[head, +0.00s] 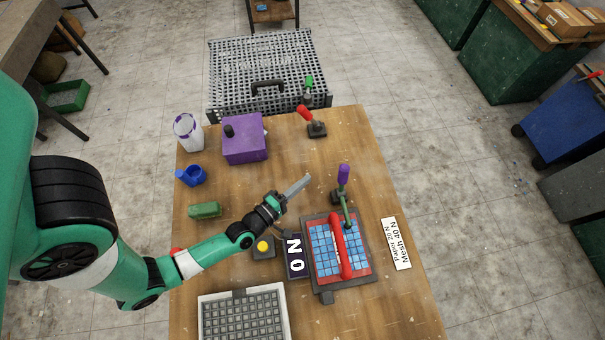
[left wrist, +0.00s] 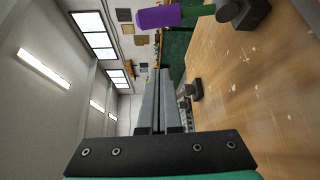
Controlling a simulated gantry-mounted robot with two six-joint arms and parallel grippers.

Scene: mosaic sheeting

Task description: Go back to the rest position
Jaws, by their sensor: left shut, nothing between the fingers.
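My left gripper (head: 298,187) is over the middle of the wooden table, its fingers shut with nothing between them. In the left wrist view the closed fingers (left wrist: 160,100) point away past a purple-handled tool (left wrist: 158,18). In the head view that purple-handled tool (head: 344,178) stands just right of my left gripper, apart from it. A press-like fixture (head: 368,274) with blue tiles and a red bar lies below and right of the gripper. My right gripper is not in view.
A purple box (head: 244,150), blue cup (head: 192,176), green block (head: 204,210) and white-purple bottle (head: 187,132) stand at the left. A red-handled tool (head: 312,122) stands at the back. A grey grid tray (head: 288,318) is in front. The table's middle back is clear.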

